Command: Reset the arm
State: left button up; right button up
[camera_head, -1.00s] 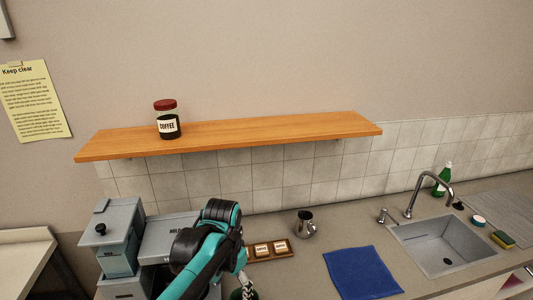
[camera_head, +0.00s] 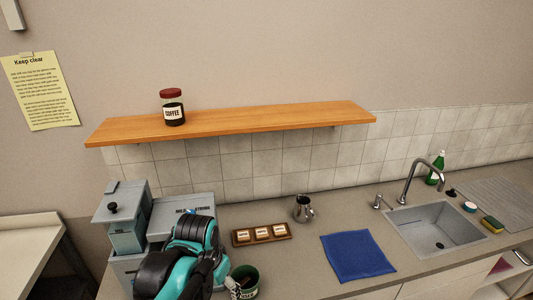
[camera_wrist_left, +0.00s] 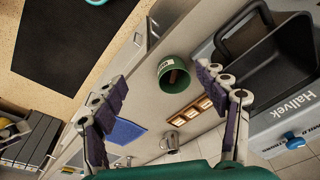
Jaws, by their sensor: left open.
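My left arm comes in at the bottom of the head view, teal and black, in front of the grey machine. Its gripper (camera_head: 234,287) is partly hidden there by the arm, beside a green pot (camera_head: 246,273). In the left wrist view my left gripper (camera_wrist_left: 160,82) has its fingers spread wide with nothing held between them. My right gripper is in neither view.
A grey machine (camera_head: 125,240) stands left on the counter. A wooden tray (camera_head: 237,238) with labelled pieces, a metal jug (camera_head: 303,209), a blue cloth (camera_head: 357,256) and a sink (camera_head: 440,229) lie rightward. A coffee jar (camera_head: 173,108) stands on the shelf (camera_head: 270,118).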

pick_arm(q)
jog(key=s+a+f+n+t, duration=0.2)
jog(key=s+a+n+t, duration=0.3)
jog(key=s+a, duration=0.15)
notch_tip(320, 180, down, 14)
jog(key=b, duration=1.3)
jog(key=shift+d+r+b, duration=0.15)
jog(key=shift+d+b, duration=0.25)
